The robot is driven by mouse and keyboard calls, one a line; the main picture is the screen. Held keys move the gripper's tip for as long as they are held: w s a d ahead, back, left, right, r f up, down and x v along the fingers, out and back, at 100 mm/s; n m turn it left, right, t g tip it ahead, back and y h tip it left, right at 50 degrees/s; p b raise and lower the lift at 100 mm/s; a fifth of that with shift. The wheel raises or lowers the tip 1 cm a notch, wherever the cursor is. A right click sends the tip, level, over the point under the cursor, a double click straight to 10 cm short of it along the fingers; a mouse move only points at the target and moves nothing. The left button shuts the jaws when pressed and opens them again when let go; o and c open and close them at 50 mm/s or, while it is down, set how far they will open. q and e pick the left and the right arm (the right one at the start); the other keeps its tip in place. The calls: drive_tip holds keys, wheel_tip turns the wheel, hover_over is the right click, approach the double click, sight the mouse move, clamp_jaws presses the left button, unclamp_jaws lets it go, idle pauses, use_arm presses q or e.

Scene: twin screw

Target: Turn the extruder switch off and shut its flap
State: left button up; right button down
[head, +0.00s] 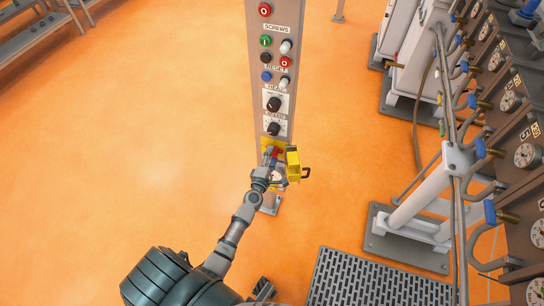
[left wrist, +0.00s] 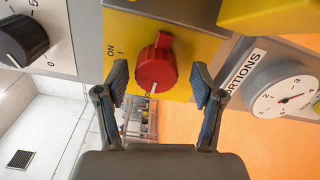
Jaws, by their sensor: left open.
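In the head view my left gripper (head: 267,170) is at the lower part of the post, largely covering the switch. The yellow flap (head: 293,163) stands open at the switch's right, with a dark handle. My right gripper is not in view.
The control post (head: 270,90) carries buttons and black dials above the switch. Machinery with gauges and blue-handled valves (head: 480,150) fills the right side. A grey floor grate (head: 375,278) lies at the bottom. The orange floor left of the post is clear.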

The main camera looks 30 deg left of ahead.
use_arm(q)
drive_tip(key=shift+s, duration=0.1)
drive_tip(key=v, duration=1.1)
drive_tip(key=shift+s, duration=0.4)
drive_tip(key=shift+d+f, duration=0.1)
drive_tip(key=shift+f, duration=0.05)
drive_tip(key=s+d+f+m+g+h+p, duration=0.1)
drive_tip(key=s+d+f+m+g+h, duration=0.1)
drive_tip(key=s+d+f+m, duration=0.25)
drive_tip(key=s+d+f+m+g+h+p, duration=0.1)
drive_tip(key=s+d+f+m+g+h, duration=0.2)
drive_tip(key=f+m, duration=0.35)
drive_tip(key=s+d+f+m+g+h+p, duration=0.1)
drive_tip(key=s+d+f+m+g+h, duration=0.1)
drive_tip(key=d+f+m, duration=0.4)
drive_tip(key=s+a+f+m+g+y, duration=0.1)
drive_tip(key=s+f+m+g, duration=0.3)
drive_tip(key=s, duration=0.5)
drive_tip(key=s+a+f+m+g+y+p, duration=0.1)
drive_tip(key=s+f+m+g, duration=0.3)
drive_tip(key=s+f, duration=0.4)
drive_tip(key=s, duration=0.2)
drive_tip(key=shift+s+f+g+p, duration=0.3)
drive_tip(key=shift+f+g, duration=0.1)
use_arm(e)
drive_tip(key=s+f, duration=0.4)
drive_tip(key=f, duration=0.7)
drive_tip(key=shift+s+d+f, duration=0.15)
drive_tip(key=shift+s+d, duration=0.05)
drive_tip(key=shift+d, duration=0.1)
